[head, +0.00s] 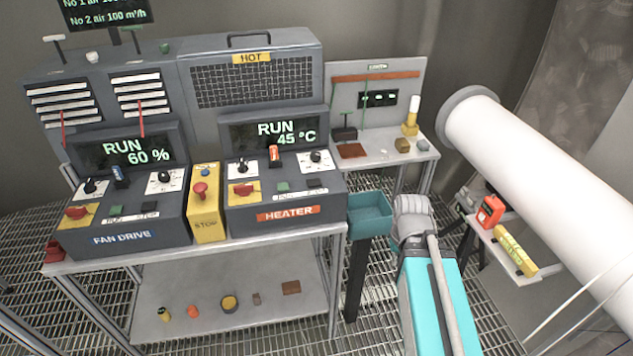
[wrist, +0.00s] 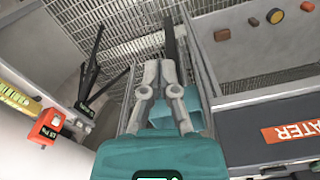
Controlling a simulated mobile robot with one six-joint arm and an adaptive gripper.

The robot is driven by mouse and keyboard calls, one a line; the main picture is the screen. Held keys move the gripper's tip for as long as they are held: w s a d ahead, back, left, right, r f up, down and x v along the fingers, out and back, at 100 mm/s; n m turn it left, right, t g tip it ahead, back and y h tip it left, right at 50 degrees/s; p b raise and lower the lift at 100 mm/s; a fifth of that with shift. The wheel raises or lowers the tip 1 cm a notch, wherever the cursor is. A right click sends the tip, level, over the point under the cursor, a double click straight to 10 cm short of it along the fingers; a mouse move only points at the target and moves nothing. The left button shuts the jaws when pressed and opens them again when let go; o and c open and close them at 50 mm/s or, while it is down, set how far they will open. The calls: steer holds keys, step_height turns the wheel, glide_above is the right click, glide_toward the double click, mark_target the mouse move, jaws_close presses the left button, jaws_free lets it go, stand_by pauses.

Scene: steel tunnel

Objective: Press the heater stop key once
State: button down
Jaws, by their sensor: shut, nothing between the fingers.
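The heater console (head: 285,200) stands at the middle of the bench in the head view, its display reading RUN 45 °C. On its sloped face are a green key (head: 283,186) and a dark key (head: 316,183) side by side, above a white label strip too small to read. Both keys are unobstructed. In the wrist view only part of the console front with the orange HEATER plate (wrist: 296,132) shows; its keys are out of sight. My gripper (wrist: 161,66) is shut and empty, to the side of the console. In the head view my arm stands right of the console, and the fingers cannot be made out.
The fan drive console (head: 125,225) and a yellow STOP box (head: 206,215) stand left of the heater. A teal bin (head: 370,214) is between the bench and my arm. A large white pipe (head: 540,180) runs at the right. Small items lie on the lower shelf (head: 255,325).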

steer(key=w+a+r+n+t+h+p, duration=0.1)
steer(key=w+a+r+t+h+p, duration=0.2)
steer(key=w, duration=0.4)
steer(key=w+a+r+p, duration=0.3)
steer(key=w+a+r, duration=0.1)
steer(key=w+a, duration=0.25)
step_height(320, 180, up, 9)
steer(key=n+t+h+p, duration=0.2)
steer(key=t+p, duration=0.2)
steer(key=t, duration=0.1)
glide_above(317, 180)
steer(key=s+a, duration=0.1)
steer(key=shift+s, duration=0.15)
steer(key=shift+f, duration=0.15)
step_height(317, 180, down, 9)
steer(key=b, duration=0.8)
steer(key=shift+r, duration=0.2)
steer(key=shift+f+b, duration=0.85)
steer(key=shift+b, duration=0.25)
stand_by(0.6)
steer(key=shift+s, duration=0.1)
steer(key=shift+r+p, duration=0.9)
